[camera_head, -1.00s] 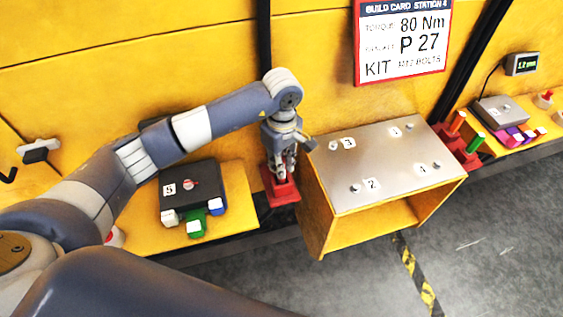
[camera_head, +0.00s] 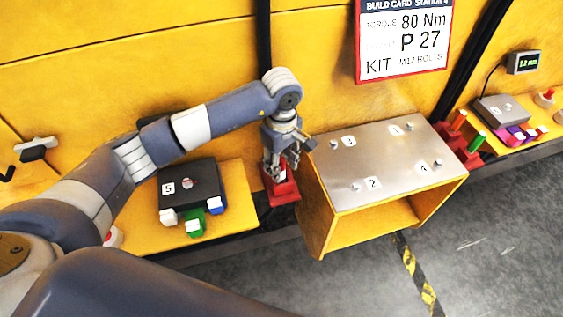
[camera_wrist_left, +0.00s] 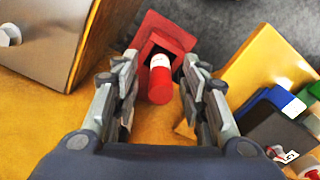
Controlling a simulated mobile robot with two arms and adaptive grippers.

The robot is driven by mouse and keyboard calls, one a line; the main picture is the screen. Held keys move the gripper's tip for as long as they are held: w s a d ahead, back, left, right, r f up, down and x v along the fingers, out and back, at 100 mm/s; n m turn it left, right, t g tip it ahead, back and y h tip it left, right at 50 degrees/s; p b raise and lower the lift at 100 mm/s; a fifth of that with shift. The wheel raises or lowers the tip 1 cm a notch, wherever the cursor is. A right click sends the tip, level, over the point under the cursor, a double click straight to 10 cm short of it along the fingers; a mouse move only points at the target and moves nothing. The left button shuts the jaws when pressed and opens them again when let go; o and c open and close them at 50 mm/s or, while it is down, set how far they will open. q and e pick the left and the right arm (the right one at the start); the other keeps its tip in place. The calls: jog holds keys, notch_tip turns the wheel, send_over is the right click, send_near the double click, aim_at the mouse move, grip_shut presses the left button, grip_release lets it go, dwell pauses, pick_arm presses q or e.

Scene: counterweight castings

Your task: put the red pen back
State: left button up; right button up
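The red pen (camera_wrist_left: 160,82), a short red cylinder with a white part, stands in the socket of a small red holder (camera_wrist_left: 165,32) in the left wrist view. In the head view the red holder (camera_head: 281,192) is at the shelf edge, left of the metal-topped box. My left gripper (camera_head: 281,166) is right above this holder. In the wrist view my left gripper (camera_wrist_left: 160,95) has its fingers spread on both sides of the pen, with gaps to it. In the head view the fingers partly hide the pen. My right gripper is not in view.
A box with a metal top (camera_head: 385,165) and bolts stands close right of the gripper. A dark block (camera_head: 190,205) with coloured pieces is on the shelf at left. An orange pen (camera_head: 458,120) and a green pen (camera_head: 477,141) stand in red holders at right.

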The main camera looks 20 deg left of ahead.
pick_arm(q)
notch_tip(320, 180, up, 11)
jog(key=shift+r, duration=0.2)
notch_tip(320, 180, up, 8)
jog(key=p, duration=0.3)
jog(key=shift+f, duration=0.2)
dwell(0.4)
jog(key=shift+f, duration=0.1)
dwell(0.4)
